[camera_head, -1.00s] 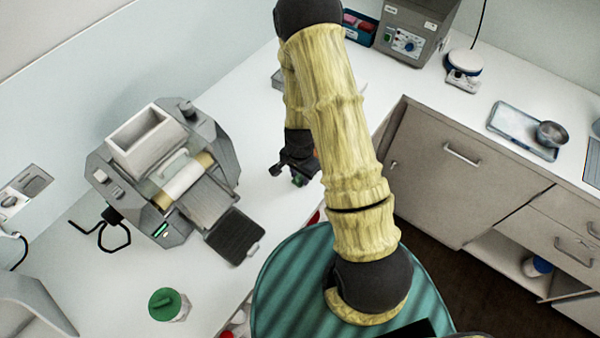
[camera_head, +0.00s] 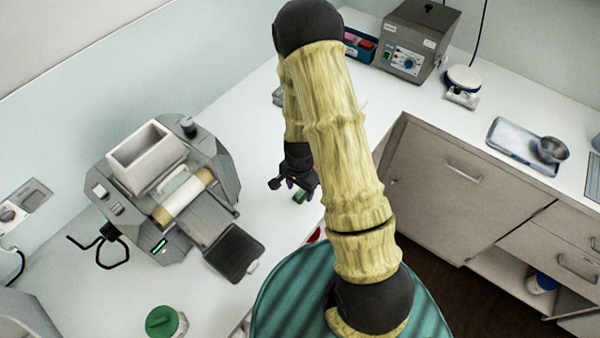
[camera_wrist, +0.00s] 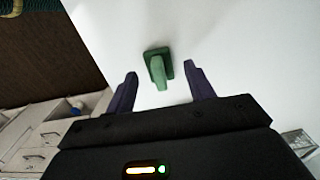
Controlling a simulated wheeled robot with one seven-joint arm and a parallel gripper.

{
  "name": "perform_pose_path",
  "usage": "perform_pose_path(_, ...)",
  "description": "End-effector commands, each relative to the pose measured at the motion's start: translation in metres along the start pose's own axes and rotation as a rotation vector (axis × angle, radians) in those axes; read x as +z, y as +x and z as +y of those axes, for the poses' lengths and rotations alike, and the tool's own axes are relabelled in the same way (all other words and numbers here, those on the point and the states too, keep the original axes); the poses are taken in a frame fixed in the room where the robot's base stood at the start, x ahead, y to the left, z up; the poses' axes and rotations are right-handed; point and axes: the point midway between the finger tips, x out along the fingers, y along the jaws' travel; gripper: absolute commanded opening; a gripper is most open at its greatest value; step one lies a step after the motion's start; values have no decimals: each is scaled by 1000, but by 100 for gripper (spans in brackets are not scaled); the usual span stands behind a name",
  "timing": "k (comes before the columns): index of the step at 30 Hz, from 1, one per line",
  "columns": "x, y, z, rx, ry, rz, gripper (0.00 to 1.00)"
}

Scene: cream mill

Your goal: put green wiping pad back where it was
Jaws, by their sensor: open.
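The green wiping pad (camera_wrist: 158,67) lies on the white counter, with a raised grip on top. In the wrist view it sits ahead of and between the two fingertips of my gripper (camera_wrist: 160,85), which is open and empty. In the head view the pad (camera_head: 299,197) shows as a small green patch just below my gripper (camera_head: 292,185), partly hidden by it. I cannot tell the exact height of the fingers above the counter.
A grey mill (camera_head: 165,190) with rollers and a dark tray (camera_head: 234,252) stands left of my gripper. A green-lidded jar (camera_head: 165,322) is at the front left. A control box (camera_head: 415,42), scale (camera_head: 462,82) and metal tray (camera_head: 522,145) are at the back right.

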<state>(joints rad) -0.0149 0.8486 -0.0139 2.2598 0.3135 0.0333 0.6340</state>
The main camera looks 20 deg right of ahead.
Motion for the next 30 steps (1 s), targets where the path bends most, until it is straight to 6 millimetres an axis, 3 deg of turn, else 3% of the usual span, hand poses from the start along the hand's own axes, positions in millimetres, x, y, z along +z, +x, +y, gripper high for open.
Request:
perform_pose_path(21, 0, -96, 0, -3, 0, 2, 54)
perform_pose_path(30, 0, -106, 0, 0, 0, -1, 54)
